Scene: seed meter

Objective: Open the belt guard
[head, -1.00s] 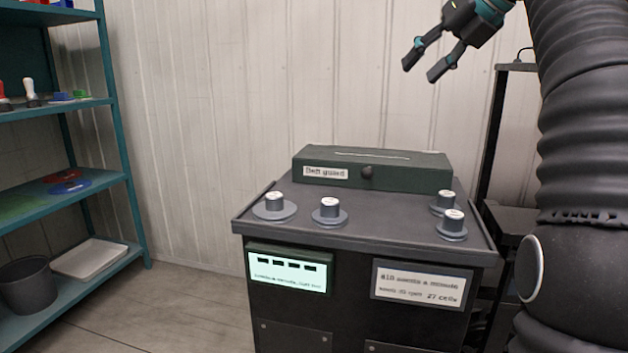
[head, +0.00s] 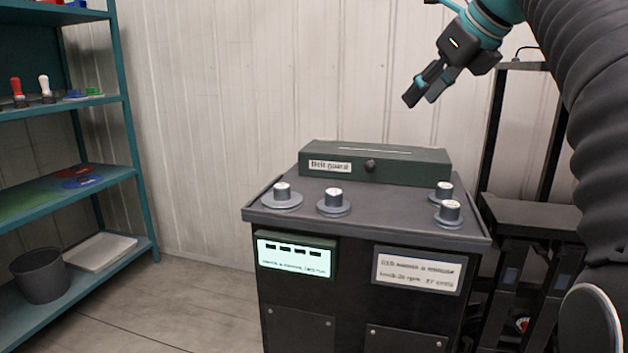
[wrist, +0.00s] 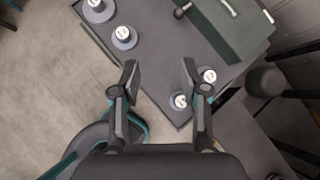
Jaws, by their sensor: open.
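The belt guard (head: 400,169) is a long dark green box at the back of the black machine's top. It has a "Belt guard" label, a dark round knob (head: 370,165) on its front and a pale bar along its top. It looks closed. In the wrist view the guard (wrist: 225,30) lies at the upper right, with the knob (wrist: 180,12) at its edge. My gripper (head: 420,98) is open and empty, in the air above and to the right of the guard. In the wrist view its fingers (wrist: 160,82) are spread above the machine's front edge.
The machine's top (head: 385,205) carries several round pegs on grey discs, two at left (head: 283,194) and two at right (head: 447,212). A lit display (head: 293,256) and a printed plate (head: 418,271) are on its front. A teal shelf (head: 110,178) stands at left. Floor between is clear.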

